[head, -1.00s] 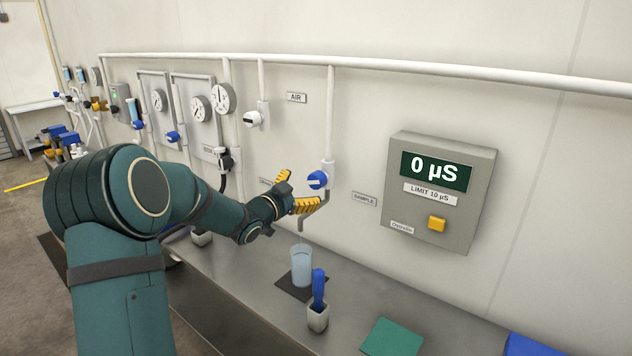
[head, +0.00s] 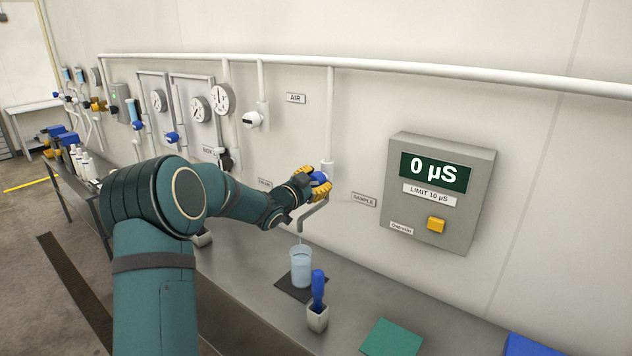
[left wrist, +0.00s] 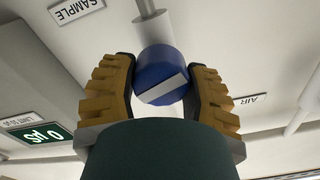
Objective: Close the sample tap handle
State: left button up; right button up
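The sample tap handle (head: 319,178) is a round blue knob with a white bar on a wall pipe. My left gripper (head: 314,181) is at it, with yellow fingers on either side. In the left wrist view the blue knob (left wrist: 160,78) sits between the fingertips, which appear to press on both its sides; its white bar lies slanted across the face. The bent spout (head: 312,212) points down over a clear beaker (head: 301,268) of pale blue liquid. A thin pale line shows between spout and beaker. My right gripper is not in view.
A grey meter box (head: 464,225) reading 0 µS hangs to the right. A green mat (head: 392,338) lies on the steel counter. An air valve (head: 252,119) and gauges are at left.

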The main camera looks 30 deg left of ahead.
pick_arm(q)
jog(key=shift+f+m+b, duration=0.25)
jog(key=shift+m+b, duration=0.95)
jog(key=shift+b, duration=0.9)
jog(key=shift+r+m+b, duration=0.15)
jog(key=shift+m+b, duration=0.55)
jog(key=shift+m, duration=0.1)
jog(key=shift+c, duration=0.2)
jog(key=o, duration=1.2)
jog(key=shift+s, duration=0.1)
jog(key=s, duration=1.2)
jog(key=shift+a, duration=0.4)
